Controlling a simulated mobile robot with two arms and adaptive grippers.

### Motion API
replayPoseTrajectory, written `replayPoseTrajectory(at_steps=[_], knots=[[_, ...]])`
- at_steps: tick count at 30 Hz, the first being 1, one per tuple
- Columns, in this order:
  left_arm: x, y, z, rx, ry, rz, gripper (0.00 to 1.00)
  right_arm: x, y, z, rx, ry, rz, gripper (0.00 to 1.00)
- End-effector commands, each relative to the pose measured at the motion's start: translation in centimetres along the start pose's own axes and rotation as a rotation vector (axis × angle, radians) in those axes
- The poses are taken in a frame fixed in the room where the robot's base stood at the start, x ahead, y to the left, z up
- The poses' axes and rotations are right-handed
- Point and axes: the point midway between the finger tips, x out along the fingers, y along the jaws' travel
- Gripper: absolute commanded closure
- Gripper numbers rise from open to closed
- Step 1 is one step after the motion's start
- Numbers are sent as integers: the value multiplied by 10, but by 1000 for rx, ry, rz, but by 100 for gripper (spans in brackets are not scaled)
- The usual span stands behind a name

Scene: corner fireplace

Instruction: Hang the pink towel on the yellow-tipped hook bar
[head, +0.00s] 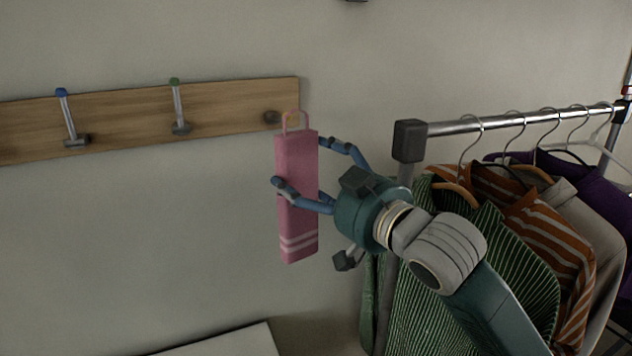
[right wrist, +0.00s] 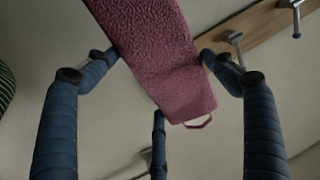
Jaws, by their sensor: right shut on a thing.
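The pink towel (head: 297,190) hangs upright in my right gripper (head: 300,165), which is shut on it with fingers on both sides. The towel has pale stripes near its lower end and a pink loop (head: 296,112) on top. The towel and its loop also show in the right wrist view (right wrist: 160,55). My left gripper is not in view.
The wooden board (head: 120,122) on the wall also carries a blue-tipped hook (head: 69,118) and a green-tipped hook (head: 179,108). A clothes rack (head: 410,140) with hanging garments (head: 470,250) stands close on the right, beside my right arm. The wall below the board is clear.

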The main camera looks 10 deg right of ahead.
Motion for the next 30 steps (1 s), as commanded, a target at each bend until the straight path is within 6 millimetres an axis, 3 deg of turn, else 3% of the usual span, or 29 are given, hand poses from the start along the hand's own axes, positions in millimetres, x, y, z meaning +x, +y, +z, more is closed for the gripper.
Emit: replayPoseTrajectory(at_steps=[30], knots=[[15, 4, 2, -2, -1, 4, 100, 70, 14, 5, 1, 0, -1, 48]])
